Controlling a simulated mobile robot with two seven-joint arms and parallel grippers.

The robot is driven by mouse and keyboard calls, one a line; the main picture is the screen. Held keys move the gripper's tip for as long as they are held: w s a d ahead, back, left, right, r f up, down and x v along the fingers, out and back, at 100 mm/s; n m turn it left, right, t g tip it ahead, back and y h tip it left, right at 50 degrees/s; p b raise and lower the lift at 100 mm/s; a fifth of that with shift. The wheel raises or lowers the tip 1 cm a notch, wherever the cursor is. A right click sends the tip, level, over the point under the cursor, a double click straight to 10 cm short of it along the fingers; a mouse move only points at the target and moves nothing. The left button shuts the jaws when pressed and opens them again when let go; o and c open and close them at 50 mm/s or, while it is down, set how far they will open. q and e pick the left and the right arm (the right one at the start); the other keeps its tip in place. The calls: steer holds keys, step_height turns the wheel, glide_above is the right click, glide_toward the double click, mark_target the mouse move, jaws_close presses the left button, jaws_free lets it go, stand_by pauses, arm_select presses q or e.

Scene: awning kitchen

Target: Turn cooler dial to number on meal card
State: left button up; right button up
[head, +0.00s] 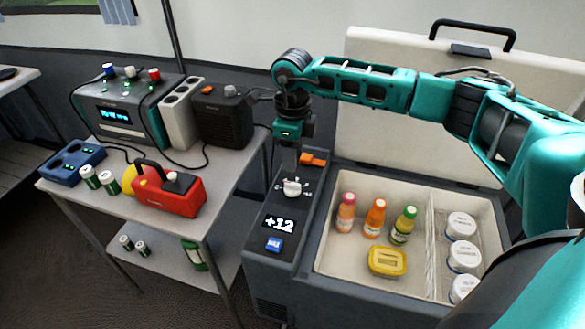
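The cooler (275,284) stands open with its lid (385,130) raised behind it. Its white dial (292,188) sits on the dark control panel at the left, with small marks around it too small to read. The display (279,224) below the dial reads +12. My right gripper (293,174) points straight down at the dial from above. Its fingertips are at or just above the dial; whether they touch or grip it I cannot tell. I see no meal card in this view. My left gripper is not in view.
Inside the cooler are several bottles (374,218), a yellow tub (387,261) and white-lidded jars (463,257). A blue button (274,244) and an orange part (313,160) are on the panel.

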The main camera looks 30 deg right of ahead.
step_height(320, 180, up, 5)
steer(key=shift+r, duration=0.15)
stand_by(0.5)
